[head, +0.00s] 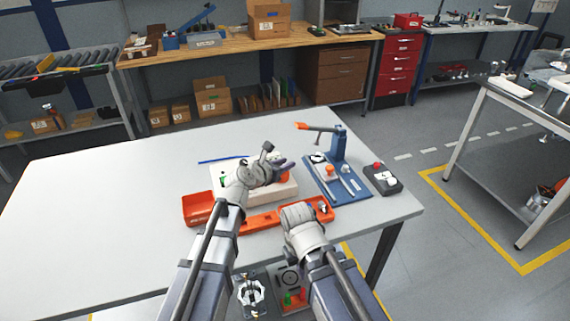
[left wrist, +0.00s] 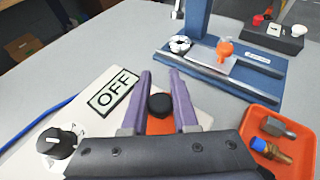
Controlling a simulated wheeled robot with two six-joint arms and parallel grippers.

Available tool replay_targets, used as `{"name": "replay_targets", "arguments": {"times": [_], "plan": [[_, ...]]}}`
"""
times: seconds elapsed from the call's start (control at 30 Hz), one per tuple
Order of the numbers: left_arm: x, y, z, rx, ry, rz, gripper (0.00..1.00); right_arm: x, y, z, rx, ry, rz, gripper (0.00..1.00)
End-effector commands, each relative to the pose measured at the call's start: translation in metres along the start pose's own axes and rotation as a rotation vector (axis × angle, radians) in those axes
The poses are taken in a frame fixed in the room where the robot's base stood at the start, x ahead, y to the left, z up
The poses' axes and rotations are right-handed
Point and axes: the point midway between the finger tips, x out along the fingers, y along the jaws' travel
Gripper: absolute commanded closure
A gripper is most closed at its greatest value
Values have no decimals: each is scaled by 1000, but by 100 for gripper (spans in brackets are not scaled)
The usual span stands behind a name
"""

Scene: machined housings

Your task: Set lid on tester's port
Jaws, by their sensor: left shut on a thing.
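The tester is a cream box (head: 286,192) on the white table, with an OFF label and a black dial in the left wrist view (left wrist: 105,92). My left gripper (head: 281,167) is over its right part. In the left wrist view its purple fingers are shut on the black knob of the orange lid (left wrist: 160,125). The fingers hide much of the lid and the port, so I cannot tell if the lid touches the box. My right arm's wrist is above the long orange tray (head: 262,221); its fingers are hidden.
A blue stand (head: 338,180) with an orange-handled lever is to the right of the tester. A black box with a red button (head: 383,179) is beyond it. The orange tray holds metal fittings at its right end. The table's left side is clear.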

Motion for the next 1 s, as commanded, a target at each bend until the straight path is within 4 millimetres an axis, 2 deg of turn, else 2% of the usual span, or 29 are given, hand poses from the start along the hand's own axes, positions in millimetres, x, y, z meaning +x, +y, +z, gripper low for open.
{"name": "replay_targets", "arguments": {"times": [0.9, 0.93, 1.0], "plan": [[2, 0, -4, 0, 0, 0, 100, 4, 0, 0, 0, 0, 0, 100], [2, 0, -4, 0, 0, 0, 69, 4, 0, 0, 0, 0, 0, 100], [2, 0, -4, 0, 0, 0, 61, 4, 0, 0, 0, 0, 0, 100]]}}
